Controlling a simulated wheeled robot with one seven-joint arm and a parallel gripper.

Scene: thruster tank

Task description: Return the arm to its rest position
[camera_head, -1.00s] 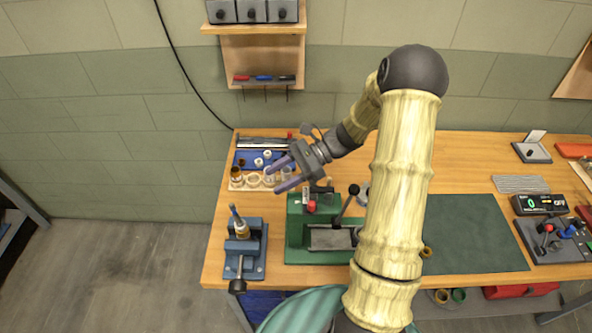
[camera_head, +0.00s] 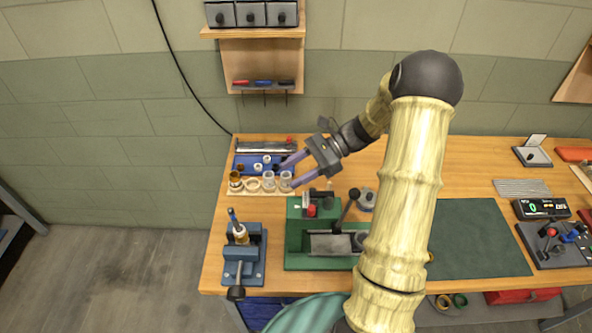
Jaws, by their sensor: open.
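My gripper (camera_head: 290,173) is open, with its two purple fingers spread and pointing left. It is above the back left part of the wooden workbench (camera_head: 400,165). Its fingers are near a light wooden rack (camera_head: 254,193) that holds a brown cup (camera_head: 235,181) and clear cups (camera_head: 269,180). One clear cup stands in the picture between the fingertips; I cannot tell how far below them it is. My gripper holds nothing that I can see. My arm hides part of the bench's middle.
A green press (camera_head: 303,235) with a black lever stands in front of my gripper. A blue vise (camera_head: 244,257) holds a small upright piece at the front left. A blue tray (camera_head: 247,163) lies behind the rack. A shelf (camera_head: 262,60) hangs on the wall. A dark green mat (camera_head: 475,238) lies clear at right.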

